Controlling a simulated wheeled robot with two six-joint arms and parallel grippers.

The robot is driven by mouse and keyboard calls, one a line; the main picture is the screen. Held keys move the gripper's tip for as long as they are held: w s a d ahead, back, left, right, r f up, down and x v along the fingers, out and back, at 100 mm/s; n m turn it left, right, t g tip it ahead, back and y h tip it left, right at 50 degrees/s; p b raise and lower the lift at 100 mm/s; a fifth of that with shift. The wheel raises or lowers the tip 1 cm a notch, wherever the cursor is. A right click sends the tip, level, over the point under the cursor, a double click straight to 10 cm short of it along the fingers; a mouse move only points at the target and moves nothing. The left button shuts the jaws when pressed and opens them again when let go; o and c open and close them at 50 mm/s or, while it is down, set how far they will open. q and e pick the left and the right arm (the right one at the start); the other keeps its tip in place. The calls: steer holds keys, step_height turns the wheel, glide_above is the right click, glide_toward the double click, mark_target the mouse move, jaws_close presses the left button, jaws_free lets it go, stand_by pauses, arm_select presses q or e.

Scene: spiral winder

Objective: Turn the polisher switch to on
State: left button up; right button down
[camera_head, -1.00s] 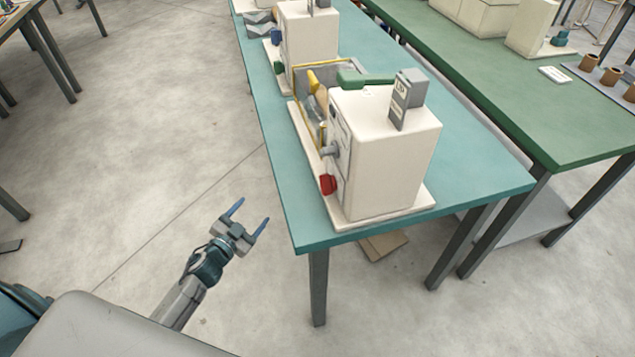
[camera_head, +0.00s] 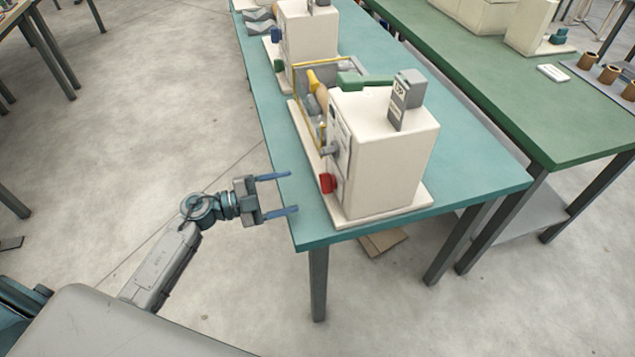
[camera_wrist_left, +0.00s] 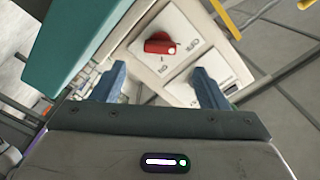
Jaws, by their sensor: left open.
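The cream polisher machine (camera_head: 385,150) stands near the close end of the teal table. Its red switch knob (camera_head: 327,183) is low on its left-hand face. In the left wrist view the red knob (camera_wrist_left: 160,43) sits on a pale panel (camera_wrist_left: 178,30) with OFF lettering to its right and ON lettering below. The white mark on the knob is at its right end, toward OFF. My left gripper (camera_head: 292,192) is open and empty, its fingers pointing at the knob from the left with a gap between. My right gripper is not in view.
The teal table (camera_head: 480,160) has its left edge under my left fingers. A second cream machine (camera_head: 308,40) stands farther back. A green table (camera_head: 480,75) lies to the right. The floor left of the teal table is clear.

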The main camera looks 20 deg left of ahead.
mark_target(327, 183)
arm_select(q)
steer(key=p+x, duration=0.1)
steer(key=x, duration=0.7)
steer(key=shift+p, duration=0.4)
steer(key=shift+w+d, duration=0.25)
steer(key=shift+c, duration=0.2)
steer(key=c, duration=0.9)
